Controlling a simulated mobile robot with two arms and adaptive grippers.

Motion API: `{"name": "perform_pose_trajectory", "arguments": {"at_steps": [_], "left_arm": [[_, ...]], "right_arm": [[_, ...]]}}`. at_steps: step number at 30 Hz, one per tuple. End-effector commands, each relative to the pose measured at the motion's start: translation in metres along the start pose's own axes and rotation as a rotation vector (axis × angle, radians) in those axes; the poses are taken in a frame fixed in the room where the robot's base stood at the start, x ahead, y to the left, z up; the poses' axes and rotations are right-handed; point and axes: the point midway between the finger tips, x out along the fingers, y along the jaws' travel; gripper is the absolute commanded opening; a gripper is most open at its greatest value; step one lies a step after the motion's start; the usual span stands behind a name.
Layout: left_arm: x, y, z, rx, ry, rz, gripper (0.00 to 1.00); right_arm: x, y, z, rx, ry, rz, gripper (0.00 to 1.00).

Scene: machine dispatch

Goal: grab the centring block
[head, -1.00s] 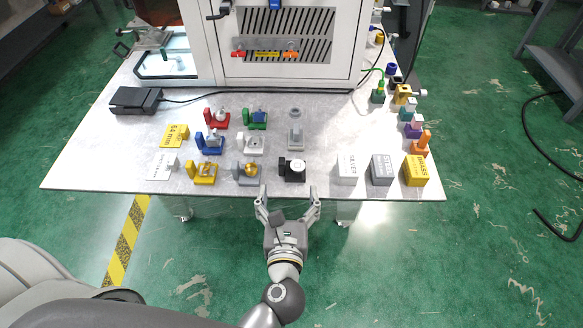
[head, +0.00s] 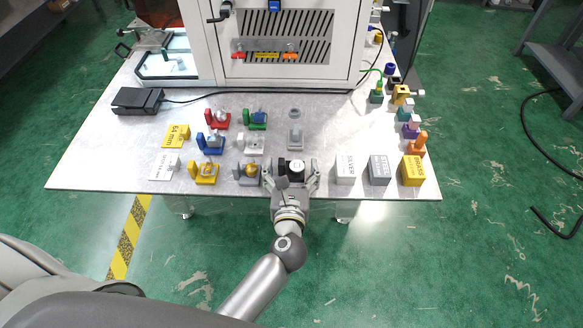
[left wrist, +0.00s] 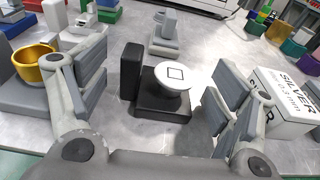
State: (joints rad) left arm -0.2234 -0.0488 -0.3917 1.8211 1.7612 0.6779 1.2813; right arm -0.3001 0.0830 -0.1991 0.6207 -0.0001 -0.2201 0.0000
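A small black block (head: 296,164) with an upright post on its left and a white round top marked with a square stands near the table's front edge. No label names it as the centring block. It also shows in the left wrist view, with its black base (left wrist: 162,112) on the table between my fingers. My left gripper (head: 291,169) is open around it, one finger on each side. In the left wrist view, gaps show between the fingers and the block. My right gripper is not in view.
A grey fixture with a gold cup (head: 251,171) stands close on the left. White (head: 345,171), grey (head: 379,171) and yellow (head: 413,171) labelled boxes stand to the right. A grey fixture (head: 295,132) stands behind. The machine (head: 349,40) fills the back.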

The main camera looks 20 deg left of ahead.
Motion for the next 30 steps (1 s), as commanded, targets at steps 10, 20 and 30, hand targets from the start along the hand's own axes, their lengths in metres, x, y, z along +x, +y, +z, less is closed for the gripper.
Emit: {"name": "perform_pose_trajectory", "arguments": {"at_steps": [10, 20, 30], "left_arm": [[0.0, 0.0, 0.0, 0.0, 0.0, 0.0, 0.4], [-0.001, 0.0, 0.002, -0.001, -0.001, 0.0, 0.32], [-0.004, 0.005, 0.042, -0.003, -0.003, 0.003, 0.32]], "right_arm": [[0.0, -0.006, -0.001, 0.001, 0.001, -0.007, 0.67], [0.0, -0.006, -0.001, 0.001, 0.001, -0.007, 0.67], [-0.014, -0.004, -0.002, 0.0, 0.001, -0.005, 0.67]]}}
